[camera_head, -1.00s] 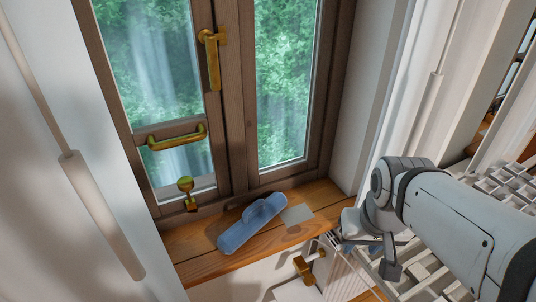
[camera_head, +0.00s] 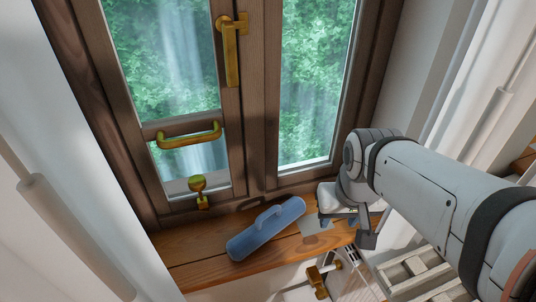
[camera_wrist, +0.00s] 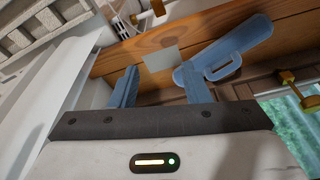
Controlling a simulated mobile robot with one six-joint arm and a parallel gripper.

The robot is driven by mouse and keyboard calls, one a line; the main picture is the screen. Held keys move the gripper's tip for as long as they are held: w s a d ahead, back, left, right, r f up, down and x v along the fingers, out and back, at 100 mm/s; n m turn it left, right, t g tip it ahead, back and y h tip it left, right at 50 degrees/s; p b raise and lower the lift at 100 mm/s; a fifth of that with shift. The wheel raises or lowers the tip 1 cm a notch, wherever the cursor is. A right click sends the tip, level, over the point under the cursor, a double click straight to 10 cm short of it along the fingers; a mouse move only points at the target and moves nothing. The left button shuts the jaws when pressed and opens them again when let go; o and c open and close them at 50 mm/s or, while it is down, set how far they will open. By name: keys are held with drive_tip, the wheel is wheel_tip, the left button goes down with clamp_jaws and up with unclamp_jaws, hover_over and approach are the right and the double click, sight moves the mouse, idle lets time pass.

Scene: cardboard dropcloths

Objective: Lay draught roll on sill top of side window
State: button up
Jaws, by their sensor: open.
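The blue draught roll (camera_head: 266,230), a long rounded bar with a loop handle on top, lies slantwise on the wooden sill top (camera_head: 190,246) below the window. In the wrist view the roll (camera_wrist: 228,54) shows beyond my right-hand finger, with its handle towards me; the finger hides little of it. My gripper (camera_head: 337,219) is open and empty, over the right part of the sill, to the right of the roll. Its two blue fingers (camera_wrist: 160,88) stand apart with nothing between them. The roll appears free of the fingers.
A pale flat square (camera_head: 316,225) lies on the sill between roll and gripper. A brass knob (camera_head: 198,186) and brass handle (camera_head: 190,135) jut from the window frame. A brass valve (camera_head: 318,278) and white radiator (camera_head: 352,278) are below the sill. The sill's left end is clear.

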drive_tip(key=shift+o, duration=0.6)
drive_tip(key=shift+w+a+r+p, duration=0.2)
drive_tip(key=shift+w+p, duration=0.1)
drive_tip(key=o, duration=0.3)
drive_tip(key=w, duration=0.1)
drive_tip(key=w+a+p, duration=0.1)
drive_tip(key=w+a+m+g+p, duration=0.1)
drive_tip(key=shift+a+r+y, duration=0.25)
drive_tip(key=shift+y, duration=0.15)
drive_tip(key=shift+o, duration=1.3)
drive_tip(key=w+a+f+m+g+y+p, duration=0.1)
drive_tip(key=w+a+m+p, duration=0.1)
drive_tip(key=w+p, duration=0.3)
drive_tip(key=shift+w+a+f+m+g, duration=0.3)
drive_tip(key=shift+a+m, duration=0.1)
drive_tip(key=shift+m, duration=0.2)
drive_tip(key=m+g+y+p, duration=0.2)
drive_tip(key=m+g+p, duration=0.1)
drive_tip(key=m+p, duration=0.25)
approach(270, 218)
drive_tip(key=shift+s+a+f+p, duration=0.1)
drive_tip(key=shift+s+f+p, duration=0.15)
drive_tip(key=shift+s+p, duration=0.2)
drive_tip(key=shift+w+a+f+m, duration=0.1)
drive_tip(key=shift+a+f+m, duration=0.15)
drive_tip(key=shift+f, duration=0.45)
drive_tip(key=shift+p+x, duration=0.9)
drive_tip(key=shift+x, duration=2.95)
